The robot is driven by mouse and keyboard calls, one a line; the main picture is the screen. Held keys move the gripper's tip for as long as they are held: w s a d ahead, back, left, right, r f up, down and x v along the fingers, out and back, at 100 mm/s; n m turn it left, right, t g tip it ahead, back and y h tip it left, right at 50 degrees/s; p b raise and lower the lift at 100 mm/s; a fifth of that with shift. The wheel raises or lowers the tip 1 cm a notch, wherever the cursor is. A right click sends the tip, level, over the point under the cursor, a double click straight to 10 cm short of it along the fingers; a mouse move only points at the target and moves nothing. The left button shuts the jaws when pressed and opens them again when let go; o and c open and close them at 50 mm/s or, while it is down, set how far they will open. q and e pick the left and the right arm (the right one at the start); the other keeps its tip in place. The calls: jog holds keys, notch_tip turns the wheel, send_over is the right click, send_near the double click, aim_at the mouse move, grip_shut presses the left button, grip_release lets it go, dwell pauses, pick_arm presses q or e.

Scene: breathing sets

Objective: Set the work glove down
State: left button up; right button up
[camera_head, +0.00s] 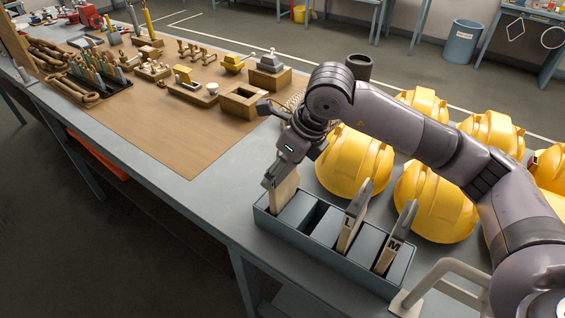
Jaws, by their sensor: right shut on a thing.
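My right gripper (271,180) is shut on the tan work glove (285,192). The glove hangs upright at the left end of a grey-blue divided bin (318,258), its lower end at or in the leftmost compartment. I cannot tell whether it touches the bottom. A tan and grey piece marked L (351,222) and another marked M (394,243) stand upright in compartments farther right. The gripper hides the top of the held glove. My left gripper is not in view.
Several yellow hard hats (353,163) stand close behind the bin. A pale metal handle (440,275) is at its right end. A brown board (175,115) with wooden blocks and tools lies to the left. Bare grey bench separates board and bin.

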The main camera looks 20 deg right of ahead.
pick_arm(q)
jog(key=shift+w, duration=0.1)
pick_arm(e)
jog(key=shift+f, duration=0.15)
jog(key=o, duration=1.4)
jog(key=shift+c, duration=0.2)
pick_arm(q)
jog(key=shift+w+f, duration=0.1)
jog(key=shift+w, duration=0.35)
pick_arm(e)
jog(key=shift+r, duration=0.2)
pick_arm(q)
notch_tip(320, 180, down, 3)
jog(key=b, duration=0.2)
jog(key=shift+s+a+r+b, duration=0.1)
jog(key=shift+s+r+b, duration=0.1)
jog(key=shift+b, duration=0.2)
pick_arm(e)
jog(key=v, duration=1.2)
